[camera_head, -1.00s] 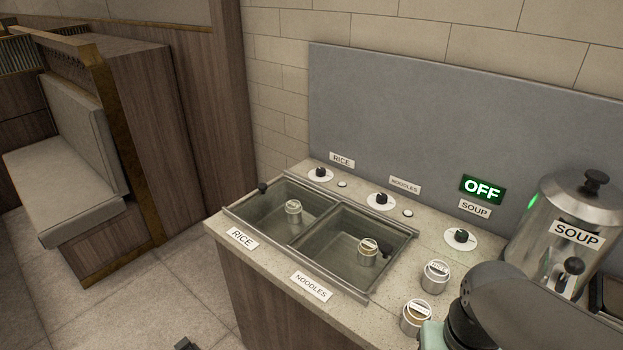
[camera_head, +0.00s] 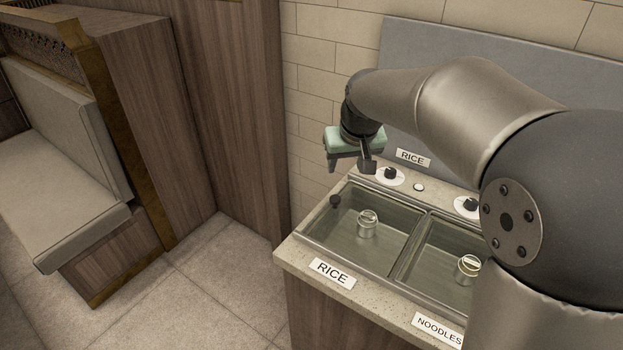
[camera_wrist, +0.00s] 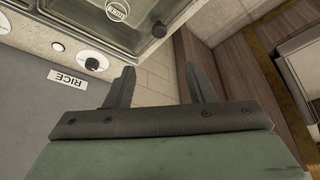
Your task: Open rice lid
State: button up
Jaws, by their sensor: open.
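The rice well (camera_head: 318,236) is the left of two sunken wells in the counter. A clear lid (camera_head: 392,218) seems to cover it, and a black knob (camera_head: 336,201) stands at its left end. A small labelled metal container (camera_head: 367,224) shows inside. My gripper (camera_head: 349,166) is open and empty, in the air above and behind the knob. In the wrist view, the knob (camera_wrist: 159,30) lies beyond the fingertips (camera_wrist: 158,74), roughly in line with the gap between them and apart from them. Part of the well (camera_wrist: 76,12) shows there too.
The noodles well (camera_head: 440,262) adjoins on the right, partly hidden by my arm. A rice dial (camera_head: 390,175) and a small button (camera_head: 418,187) sit behind the wells. A grey panel and tiled wall (camera_head: 315,110) rise behind. A booth seat (camera_head: 75,170) stands at left.

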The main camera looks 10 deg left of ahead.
aim_at(336, 199)
jog(key=p+x, duration=0.1)
jog(key=x, duration=1.6)
jog(key=shift+w+d+f, duration=0.1)
jog(key=shift+w, duration=0.05)
grip_shut()
